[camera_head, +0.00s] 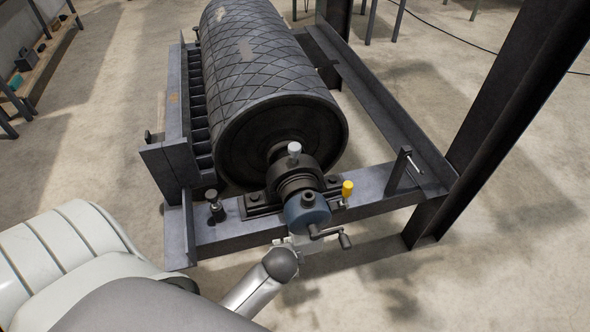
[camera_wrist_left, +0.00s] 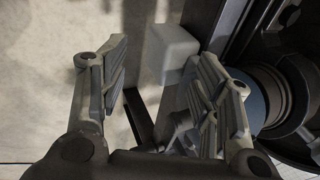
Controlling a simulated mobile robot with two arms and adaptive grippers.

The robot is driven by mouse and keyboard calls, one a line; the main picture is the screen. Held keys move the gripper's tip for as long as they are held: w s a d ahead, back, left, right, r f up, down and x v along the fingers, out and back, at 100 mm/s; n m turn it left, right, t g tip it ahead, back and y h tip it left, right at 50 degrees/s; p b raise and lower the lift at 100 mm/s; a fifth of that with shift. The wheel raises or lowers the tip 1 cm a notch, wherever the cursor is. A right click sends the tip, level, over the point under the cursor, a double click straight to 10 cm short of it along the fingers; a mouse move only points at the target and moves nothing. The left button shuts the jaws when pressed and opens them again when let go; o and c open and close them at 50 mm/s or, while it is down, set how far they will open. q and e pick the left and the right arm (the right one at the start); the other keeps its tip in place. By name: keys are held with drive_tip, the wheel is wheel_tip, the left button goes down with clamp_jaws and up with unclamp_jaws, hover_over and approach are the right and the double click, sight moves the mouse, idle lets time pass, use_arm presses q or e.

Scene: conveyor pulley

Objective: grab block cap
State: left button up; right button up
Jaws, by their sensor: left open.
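The bearing block (camera_head: 297,177) sits at the near end of the ribbed pulley drum (camera_head: 262,80). A small pale knob (camera_head: 294,148) stands on top; which part is the block cap I cannot tell. The blue part (camera_wrist_left: 268,92) shows right of the fingers. My right gripper is not in view.
The steel frame (camera_head: 375,188) surrounds the drum. A tall dark post (camera_head: 500,125) rises at right. Bare floor lies at front right.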

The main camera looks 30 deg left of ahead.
use_arm(q)
wheel_tip(320, 180, up, 7)
drive_tip(key=w+a+m+y, duration=0.1)
drive_tip(key=w+a+m, duration=0.1)
drive_tip(key=w, duration=0.1)
drive_tip(key=m+t+y, duration=0.4)
drive_tip(key=m+y, duration=0.2)
drive_tip(key=m, duration=0.9)
approach(296, 153)
drive_tip(key=a, duration=0.1)
drive_tip(key=b+x, duration=0.1)
drive_tip(key=x, duration=0.5)
drive_tip(key=shift+w+r, duration=0.1)
drive_tip(key=shift+w, duration=0.1)
drive_tip(key=x, duration=0.2)
drive_tip(key=b+x, duration=0.1)
drive_tip(key=x, duration=0.1)
drive_tip(key=shift+w+f, duration=0.3)
drive_tip(key=shift+f, duration=0.15)
drive_tip(key=shift+w+a+y, duration=0.2)
drive_tip(key=shift+y, duration=0.1)
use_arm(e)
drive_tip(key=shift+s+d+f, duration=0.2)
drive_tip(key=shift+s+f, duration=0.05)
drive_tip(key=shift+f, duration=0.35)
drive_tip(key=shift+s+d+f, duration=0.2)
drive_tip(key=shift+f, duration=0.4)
use_arm(q)
clamp_jaws()
